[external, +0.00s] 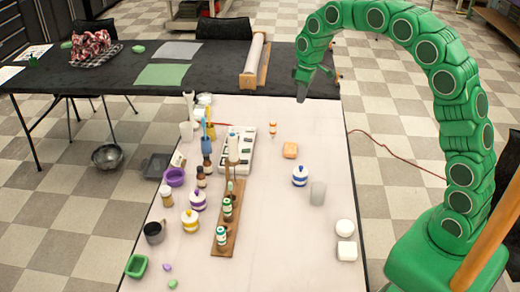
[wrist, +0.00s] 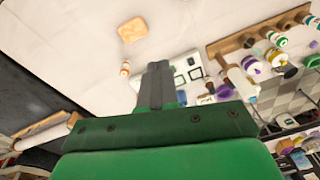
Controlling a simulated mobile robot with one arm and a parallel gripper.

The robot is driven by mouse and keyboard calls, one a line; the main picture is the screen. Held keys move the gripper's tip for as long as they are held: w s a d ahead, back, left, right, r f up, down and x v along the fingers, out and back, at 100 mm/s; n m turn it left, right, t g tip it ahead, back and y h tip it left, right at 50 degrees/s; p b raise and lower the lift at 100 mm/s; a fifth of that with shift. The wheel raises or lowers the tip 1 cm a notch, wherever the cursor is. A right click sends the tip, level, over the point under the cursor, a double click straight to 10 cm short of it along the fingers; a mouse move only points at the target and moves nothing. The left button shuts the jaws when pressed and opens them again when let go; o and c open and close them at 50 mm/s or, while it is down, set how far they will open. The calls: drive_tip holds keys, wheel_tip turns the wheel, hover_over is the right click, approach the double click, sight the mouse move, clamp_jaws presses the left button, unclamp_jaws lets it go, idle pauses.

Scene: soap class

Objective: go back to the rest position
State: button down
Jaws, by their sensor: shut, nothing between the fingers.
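My green arm arches in from the right in the external view. My gripper (external: 302,90) hangs over the far end of the white table (external: 270,200), near the black table's edge. In the wrist view my gripper (wrist: 158,68) has its two dark fingers together with nothing between them. An orange soap bar (external: 290,150) lies on the white table, apart from the gripper; it also shows in the wrist view (wrist: 132,29). A small bottle with an orange band (external: 272,130) stands near it.
A wooden rack (external: 228,220) with bottles stands mid-table. A white tray (external: 238,148), a blue-striped jar (external: 300,176) and a grey cup (external: 318,193) are on the white table. A paper roll (external: 256,55) lies on the black table (external: 110,75).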

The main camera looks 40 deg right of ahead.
drive_tip(key=s+d+r+m+g, duration=0.1)
drive_tip(key=s+r+m, duration=0.15)
drive_tip(key=s, duration=0.85)
drive_tip(key=s+d+r+m, duration=0.1)
drive_tip(key=s+r, duration=0.2)
drive_tip(key=s, duration=0.9)
drive_tip(key=s+d+f+m+g+h, duration=0.1)
drive_tip(key=s+f+m, duration=0.1)
drive_tip(key=s, duration=2.2)
drive_tip(key=shift+s+d+f+g, duration=0.15)
drive_tip(key=shift+s+f+g, duration=0.05)
drive_tip(key=shift+f+g, duration=0.1)
